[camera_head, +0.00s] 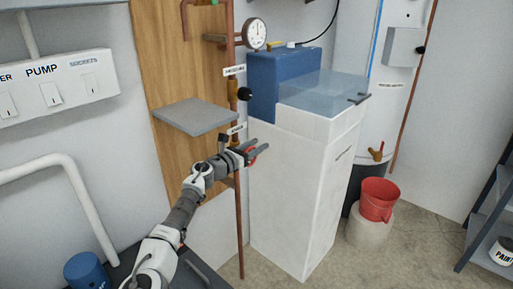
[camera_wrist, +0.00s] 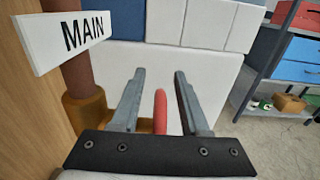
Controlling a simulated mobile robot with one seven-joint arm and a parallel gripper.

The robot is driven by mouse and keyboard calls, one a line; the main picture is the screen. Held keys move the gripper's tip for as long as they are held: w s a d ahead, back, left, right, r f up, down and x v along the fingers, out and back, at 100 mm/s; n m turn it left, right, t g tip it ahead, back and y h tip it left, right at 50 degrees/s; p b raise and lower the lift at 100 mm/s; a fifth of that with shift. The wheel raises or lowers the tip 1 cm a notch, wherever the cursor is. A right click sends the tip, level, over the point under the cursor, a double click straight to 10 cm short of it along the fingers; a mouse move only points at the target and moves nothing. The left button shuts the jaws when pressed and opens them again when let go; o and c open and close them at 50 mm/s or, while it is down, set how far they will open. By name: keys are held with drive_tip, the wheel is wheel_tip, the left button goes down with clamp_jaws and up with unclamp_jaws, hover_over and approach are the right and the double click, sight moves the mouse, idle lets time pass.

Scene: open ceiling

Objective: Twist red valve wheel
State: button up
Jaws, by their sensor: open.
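The red valve wheel (camera_head: 252,155) shows as a small red curve at my gripper, low on the copper pipe, below a small label. In the wrist view a red piece of the wheel (camera_wrist: 160,112) stands upright between my two fingers, seen nearly edge-on. My gripper (camera_wrist: 159,74) is open, with a finger on each side of the red rim and gaps visible on both sides. In the head view my gripper (camera_head: 262,150) reaches the pipe from the left. The wheel's hub is hidden behind the gripper.
A white sign reading MAIN (camera_wrist: 75,36) and a brass fitting (camera_wrist: 84,110) are close on the left. A white cabinet (camera_head: 300,190) stands just behind the wheel. A grey shelf (camera_head: 194,116) juts out above my arm. A red bucket (camera_head: 377,200) is at the right.

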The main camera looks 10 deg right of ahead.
clamp_jaws()
drive_tip(key=shift+r+p, duration=0.1)
drive_tip(key=shift+p, duration=0.2)
drive_tip(key=shift+r+p, duration=0.15)
drive_tip(key=shift+p, duration=0.3)
drive_tip(key=shift+d+g+y+p, duration=0.15)
drive_tip(key=shift+g+y+p, duration=0.2)
drive_tip(key=shift+p, duration=0.85)
drive_tip(key=shift+w+d+f+g+y+p, duration=0.15)
drive_tip(key=shift+f+g+y+p, duration=0.7)
drive_tip(key=shift+p, duration=1.75)
drive_tip(key=shift+r, duration=0.1)
